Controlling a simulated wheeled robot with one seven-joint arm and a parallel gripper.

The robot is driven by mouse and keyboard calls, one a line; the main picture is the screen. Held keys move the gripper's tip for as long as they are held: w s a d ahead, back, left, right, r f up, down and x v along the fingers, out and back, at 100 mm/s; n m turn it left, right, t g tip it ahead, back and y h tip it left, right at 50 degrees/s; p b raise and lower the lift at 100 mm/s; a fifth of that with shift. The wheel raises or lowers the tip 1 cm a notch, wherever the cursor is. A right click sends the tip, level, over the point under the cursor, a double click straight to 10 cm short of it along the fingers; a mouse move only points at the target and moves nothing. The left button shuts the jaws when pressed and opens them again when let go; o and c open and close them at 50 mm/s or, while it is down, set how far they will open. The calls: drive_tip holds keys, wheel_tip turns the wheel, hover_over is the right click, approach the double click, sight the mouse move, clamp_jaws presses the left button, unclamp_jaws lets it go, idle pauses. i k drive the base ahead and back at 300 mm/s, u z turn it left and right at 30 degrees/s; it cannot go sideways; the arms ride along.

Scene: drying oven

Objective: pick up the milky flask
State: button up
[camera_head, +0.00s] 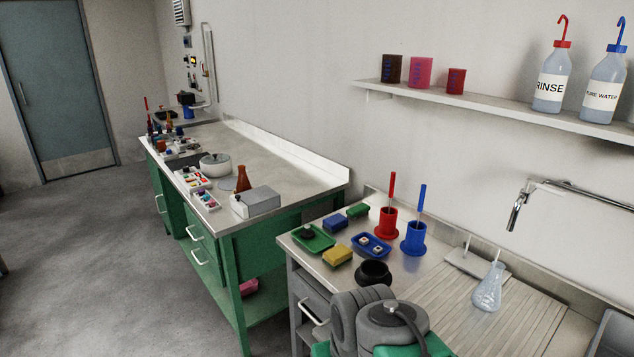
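A pale, whitish translucent conical flask (488,290) stands upright on the ribbed draining board at the lower right, below the wall tap. It is the only milky-looking flask that I can make out. A brown conical flask (242,180) stands on the green bench further back. Grey rounded parts, which look like my folded arm, show at the bottom centre, left of the pale flask and apart from it. I cannot make out my gripper's fingers.
Red (388,222) and blue (413,238) holders with upright brushes, sponges and trays stand left of the draining board (520,318). A black bowl (374,273) sits near the front edge. The tap (517,210) overhangs the right; a shelf (480,101) with bottles is above.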

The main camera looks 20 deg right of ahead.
sight(486, 296)
drive_tip(key=z, duration=1)
